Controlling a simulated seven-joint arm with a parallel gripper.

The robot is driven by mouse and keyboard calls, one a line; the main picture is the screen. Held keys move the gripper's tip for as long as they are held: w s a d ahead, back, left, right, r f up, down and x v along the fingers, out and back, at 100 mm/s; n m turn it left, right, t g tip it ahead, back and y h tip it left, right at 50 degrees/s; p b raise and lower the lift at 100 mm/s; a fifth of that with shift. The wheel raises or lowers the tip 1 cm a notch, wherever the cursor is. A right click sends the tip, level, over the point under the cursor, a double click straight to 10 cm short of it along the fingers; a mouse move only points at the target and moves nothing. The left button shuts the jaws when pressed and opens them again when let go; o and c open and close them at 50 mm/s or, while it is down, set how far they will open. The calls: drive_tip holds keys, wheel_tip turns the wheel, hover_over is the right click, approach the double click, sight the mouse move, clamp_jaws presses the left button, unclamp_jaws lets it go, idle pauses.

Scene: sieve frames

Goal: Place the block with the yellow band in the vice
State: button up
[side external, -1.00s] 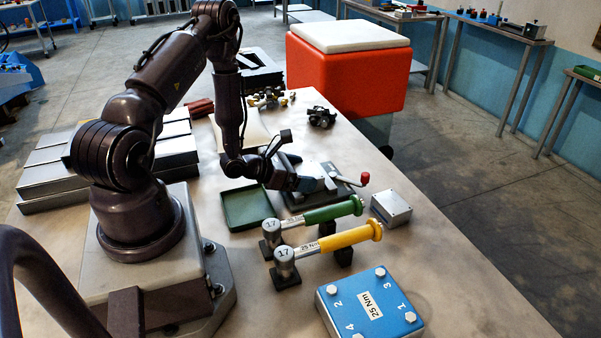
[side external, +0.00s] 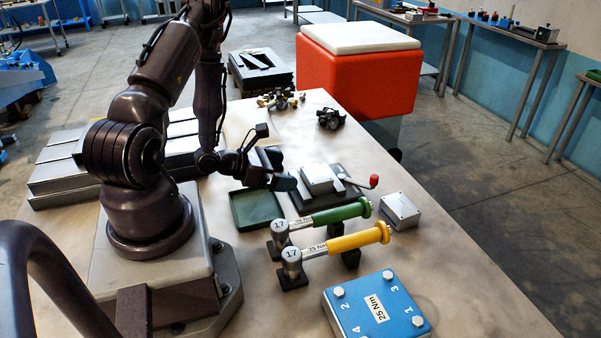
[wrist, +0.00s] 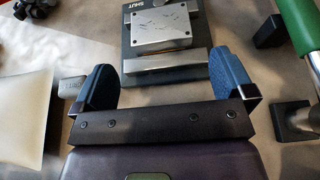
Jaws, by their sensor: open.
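The vice (side external: 294,198) stands on the table, with a red-knobbed handle (side external: 373,181) at its right. A silver block (side external: 319,177) sits between its jaws. In the wrist view the block's top (wrist: 160,28) is a scuffed metal plate with corner screws, and a dull yellowish strip shows along its near side. The word "SHUT" is on the vice bed beyond it. My gripper (wrist: 165,82) is open and empty, its blue fingers spread wide on the near side of the vice, apart from the block. It also shows left of the vice in the side view (side external: 282,182).
A green tray (side external: 256,223) lies left of the vice. Green-handled (side external: 340,213) and yellow-handled (side external: 355,239) torque wrenches rest on stands in front. A grey box (side external: 399,209) lies to the right, and a blue bolt block (side external: 377,305) at the front.

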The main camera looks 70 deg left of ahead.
drive_tip(key=v, duration=0.3)
drive_tip(key=shift+s+r, duration=0.15)
drive_tip(key=shift+s, duration=0.2)
drive_tip(key=shift+d+r, duration=0.15)
drive_tip(key=shift+r, duration=0.15)
drive_tip(key=w+d+r+m+g+h, duration=0.3)
drive_tip(key=d+r+m+g+h, duration=0.65)
drive_tip(key=d+r+m, duration=0.7)
drive_tip(key=s+d+r+m+y, duration=0.1)
drive_tip(key=s+r+m+y, duration=0.2)
drive_tip(key=m, duration=0.6)
drive_tip(key=s+d+r+m+t+y, duration=0.1)
drive_tip(key=s+d+r+m+y, duration=0.1)
drive_tip(key=r+m+y, duration=0.4)
drive_tip(key=s+r+m, duration=0.1)
drive_tip(key=m, duration=0.3)
drive_tip(key=shift+r, duration=0.4)
drive_tip(key=shift+d+m+t+y, duration=0.1)
drive_tip(key=shift+m+t+y, duration=0.15)
